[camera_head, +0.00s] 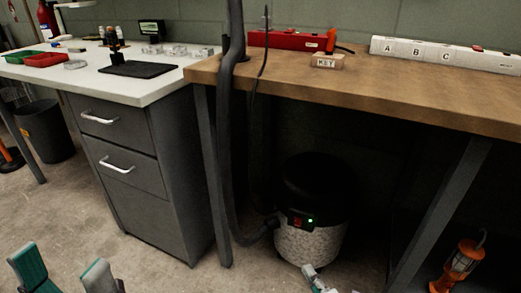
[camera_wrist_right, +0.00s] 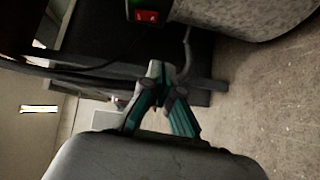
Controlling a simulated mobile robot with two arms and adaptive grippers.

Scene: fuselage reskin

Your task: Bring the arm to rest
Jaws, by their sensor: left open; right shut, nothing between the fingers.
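My left gripper (camera_head: 60,262) is low at the left in the head view, its two teal-and-grey fingers spread apart with nothing between them. My right gripper (camera_head: 311,271) is at the bottom of the head view, in front of the vacuum canister (camera_head: 312,243). In the right wrist view my right gripper (camera_wrist_right: 158,78) has its fingertips together and holds nothing. The canister has a black top, a speckled lower body, a red switch and a lit green lamp. Its speckled body (camera_wrist_right: 240,14) also shows at the top of the wrist view, beyond the fingertips.
The canister stands under a wooden workbench (camera_head: 400,85), with a dark hose (camera_head: 226,150) rising beside the bench leg. A grey drawer cabinet (camera_head: 150,170) under a white top stands left. An orange work lamp (camera_head: 460,262) is at lower right. The floor in front of the cabinet is clear.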

